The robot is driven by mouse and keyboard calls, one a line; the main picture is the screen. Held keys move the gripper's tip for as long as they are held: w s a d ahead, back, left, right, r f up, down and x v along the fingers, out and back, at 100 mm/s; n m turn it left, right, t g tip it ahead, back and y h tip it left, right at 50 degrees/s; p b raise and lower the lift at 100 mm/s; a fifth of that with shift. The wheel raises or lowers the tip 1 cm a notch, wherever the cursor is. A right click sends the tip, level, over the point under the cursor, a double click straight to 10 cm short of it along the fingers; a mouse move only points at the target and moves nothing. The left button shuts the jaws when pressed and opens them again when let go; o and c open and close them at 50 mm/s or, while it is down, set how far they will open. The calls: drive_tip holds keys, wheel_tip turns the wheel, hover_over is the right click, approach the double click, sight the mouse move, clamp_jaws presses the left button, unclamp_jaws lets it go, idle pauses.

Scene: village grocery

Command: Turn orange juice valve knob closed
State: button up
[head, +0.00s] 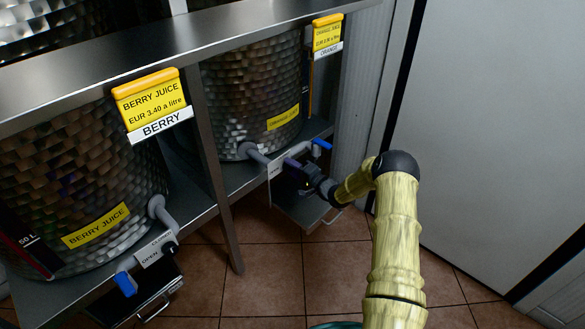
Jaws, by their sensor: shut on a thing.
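The orange juice drum (250,92) is the metal tank on the right, below the yellow orange juice price sign (327,35). A grey outlet pipe (256,154) leads from its base to a valve with a pale label plate (275,170) and a blue part (322,144). My gripper (294,168) is at this valve, shut on its knob. The dark gripper body hides the knob and most of the plate, so the knob's angle cannot be read.
The berry juice drum (75,185) stands at the left, with its own open/closed plate (154,250) and blue part (125,284). A metal frame post (214,170) separates the drums. A drip tray (300,207) hangs below my gripper. Tiled floor (262,280) is clear in front.

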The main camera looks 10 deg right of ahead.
drive_tip(key=shift+f, duration=0.1)
drive_tip(key=o, duration=1)
drive_tip(key=p+v, duration=0.3)
drive_tip(key=v, duration=1.4)
drive_tip(key=shift+s+d, duration=0.15)
drive_tip(key=shift+s, duration=0.05)
